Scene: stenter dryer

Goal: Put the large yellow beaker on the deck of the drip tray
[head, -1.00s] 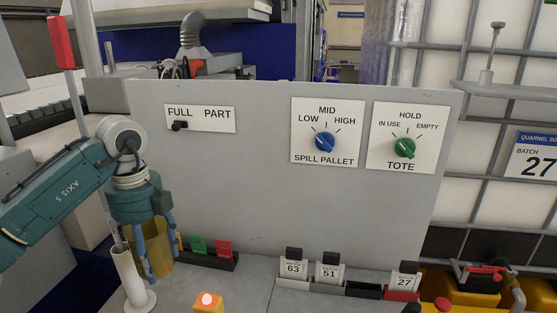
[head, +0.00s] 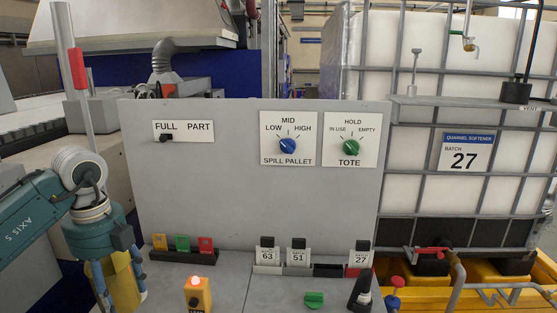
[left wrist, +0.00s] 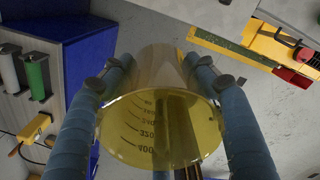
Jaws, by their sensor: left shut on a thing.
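The large yellow beaker (head: 123,288) is a translucent cylinder at the lower left of the head view. My left gripper (head: 122,297) is shut on it, one blue finger on each side. In the left wrist view the beaker (left wrist: 160,128) shows its graduation marks between the two fingers (left wrist: 158,68). The head view cuts off its lower end, and I cannot tell what is under it. A yellow-edged tray-like thing (left wrist: 225,48) shows at the upper right of the wrist view; I cannot tell for sure that it is the drip tray. My right gripper is not in view.
A grey panel (head: 250,200) with a blue knob (head: 288,145) and a green knob (head: 350,148) stands ahead. Card holders, an orange button box (head: 196,294) and a green handle (head: 314,299) are on the console. A caged tote (head: 430,90) over a yellow pallet (head: 530,270) stands right.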

